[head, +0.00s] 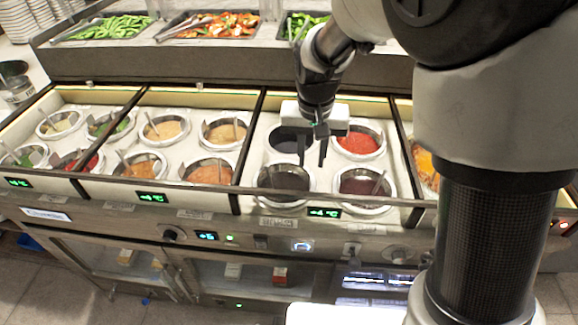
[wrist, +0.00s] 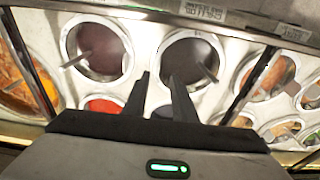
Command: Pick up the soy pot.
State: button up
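Several round steel-rimmed pots sit in the counter bay below my gripper (head: 312,160). A nearly black sauce pot (head: 284,180) is at the front left, with a spoon; it also shows in the wrist view (wrist: 192,58). A dark brownish-red pot (head: 362,183) is at the front right. Another dark pot (head: 284,140) is at the back left, partly hidden by my gripper. No label shows which dark pot is the soy pot. My gripper points down above the bay, its fingers apart and empty; it also shows in the wrist view (wrist: 158,80).
A bright red sauce pot (head: 358,143) is at the back right of the bay. Dividers separate neighbouring bays with more pots, such as an orange one (head: 209,172). Vegetable trays (head: 214,25) stand on the raised shelf behind.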

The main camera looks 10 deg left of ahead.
jog(key=f, duration=0.2)
jog(key=w+f+b, duration=0.1)
jog(key=f, duration=0.2)
jog(key=f+b, duration=0.1)
jog(key=f, duration=0.2)
jog(key=shift+w+d, duration=0.15)
jog(key=shift+w, duration=0.15)
jog(key=shift+r, duration=0.1)
grip_shut()
dwell(0.9)
jog(key=shift+r, duration=0.1)
